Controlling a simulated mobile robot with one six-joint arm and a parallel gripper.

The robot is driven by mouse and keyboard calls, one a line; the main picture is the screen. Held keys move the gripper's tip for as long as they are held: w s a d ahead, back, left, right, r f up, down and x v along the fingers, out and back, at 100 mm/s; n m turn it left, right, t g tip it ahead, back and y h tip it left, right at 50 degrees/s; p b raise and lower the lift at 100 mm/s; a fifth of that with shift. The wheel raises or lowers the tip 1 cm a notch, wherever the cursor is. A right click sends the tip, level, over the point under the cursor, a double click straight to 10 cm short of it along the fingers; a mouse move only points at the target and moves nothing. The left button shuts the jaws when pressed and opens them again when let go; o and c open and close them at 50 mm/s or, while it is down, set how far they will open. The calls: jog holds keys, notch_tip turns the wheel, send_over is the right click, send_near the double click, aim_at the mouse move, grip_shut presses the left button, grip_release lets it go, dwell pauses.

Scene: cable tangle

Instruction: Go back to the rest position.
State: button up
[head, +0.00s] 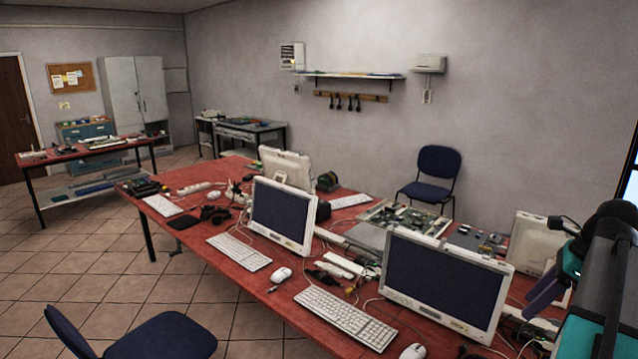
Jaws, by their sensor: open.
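My own arm (600,275) shows at the right edge of the head view as black and teal links, partly cut off by the frame. It stands in front of the right end of a long red-topped table (190,178).
The table carries monitors (445,280) (282,213), keyboards (345,318), mice, circuit boards and tangled cables. A blue chair (165,337) stands at the front left, another (432,172) by the back wall. Tiled floor (85,265) is clear at left. A second red table (85,152) stands farther back.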

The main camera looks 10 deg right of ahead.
jog(key=w+a+f+n+g+y+b, duration=0.15)
jog(key=w+a+f, duration=0.25)
jog(key=a+f, duration=0.8)
jog(key=w+a+f+n+g+y+b, duration=0.1)
jog(key=w+a+f+n+g, duration=0.15)
jog(key=a+f, duration=0.9)
jog(key=s+a+f+n+g+b, duration=0.1)
jog(key=s+a+f+g, duration=0.1)
jog(key=a+f, duration=0.45)
jog(key=s+a+f+n+g+b, duration=0.1)
jog(key=s+a+f+n, duration=0.15)
jog(key=f, duration=0.65)
jog(key=s+a+f+n+g, duration=0.1)
jog(key=s+a+f+g, duration=0.1)
jog(key=a+f, duration=0.4)
jog(key=s+a+f+n+g+h+b, duration=0.1)
jog(key=s+a+f+n+h, duration=0.2)
jog(key=s+f, duration=0.5)
jog(key=s+a+f+n+g+h+b, duration=0.1)
jog(key=s+a+f+n, duration=0.2)
jog(key=s+f+n, duration=0.35)
jog(key=s+d+f+n+t+h, duration=0.2)
jog(key=s+f+n, duration=0.1)
jog(key=f+n, duration=0.5)
jog(key=shift+s+d+n, duration=0.2)
jog(key=shift+s+n, duration=0.2)
jog(key=shift+n, duration=0.6)
